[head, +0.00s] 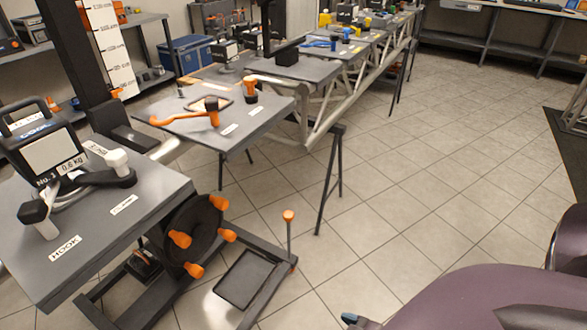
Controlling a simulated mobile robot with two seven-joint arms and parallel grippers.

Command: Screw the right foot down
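No part is plainly marked as the right foot. A thin upright rod with an orange knob (289,216) stands at the right end of a dark floor frame (262,308). Its lower end meets the frame near the floor, but I cannot tell whether it is threaded or how far down it sits. A black round wheel (197,228) with several orange knobs is at the right side of the near table, above the frame.
The near grey table (150,205) bears a "HOOK" label and a device marked 0.6 kg (48,150). A second table (255,112) holds an orange-handled tool (200,116). Tiled floor (430,190) is clear between.

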